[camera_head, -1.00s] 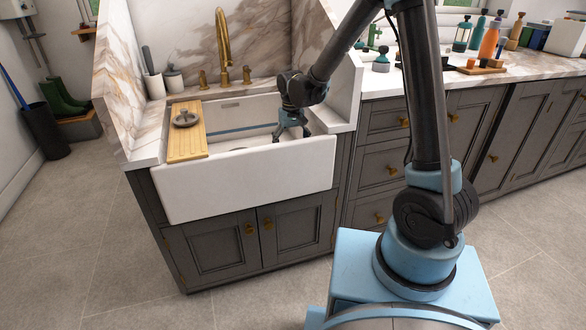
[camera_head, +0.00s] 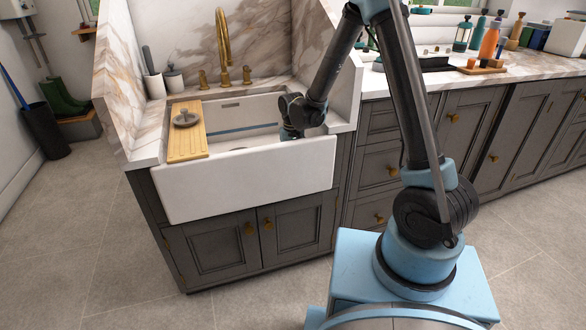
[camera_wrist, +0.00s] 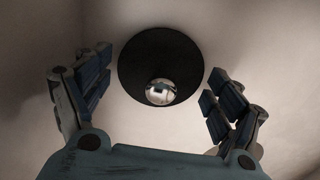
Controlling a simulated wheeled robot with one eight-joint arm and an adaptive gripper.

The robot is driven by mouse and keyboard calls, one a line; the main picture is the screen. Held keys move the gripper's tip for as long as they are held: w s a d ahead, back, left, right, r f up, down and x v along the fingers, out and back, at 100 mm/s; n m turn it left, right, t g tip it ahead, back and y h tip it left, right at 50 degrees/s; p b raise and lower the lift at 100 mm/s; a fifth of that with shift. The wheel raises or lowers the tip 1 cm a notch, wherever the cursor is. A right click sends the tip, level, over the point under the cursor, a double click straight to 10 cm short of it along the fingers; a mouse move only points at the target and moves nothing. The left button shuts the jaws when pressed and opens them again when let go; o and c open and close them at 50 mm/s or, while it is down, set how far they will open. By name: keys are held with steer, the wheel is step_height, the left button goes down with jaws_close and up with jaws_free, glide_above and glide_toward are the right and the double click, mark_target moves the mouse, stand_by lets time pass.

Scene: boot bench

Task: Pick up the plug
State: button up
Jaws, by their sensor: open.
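The plug (camera_wrist: 150,55), a black round disc with a shiny silver knob, shows in the wrist view against the pale sink surface. My gripper (camera_wrist: 158,76) is open, with one blue-padded finger on each side of the plug's outline. The fingers look apart from the plug, and nothing is held. In the head view my wrist (camera_head: 292,132) reaches down into the right part of the white sink (camera_head: 250,183). The front wall hides my fingers and the plug there.
A wooden board (camera_head: 187,148) with a dark round item (camera_head: 186,119) lies across the sink's left side. A brass tap (camera_head: 223,45) stands behind. A marble side wall (camera_head: 345,85) rises close on the right. Bottles stand on the right counter.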

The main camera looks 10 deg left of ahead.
steer(key=shift+c, duration=0.5)
steer(key=c, duration=0.8)
steer(key=shift+r, duration=0.1)
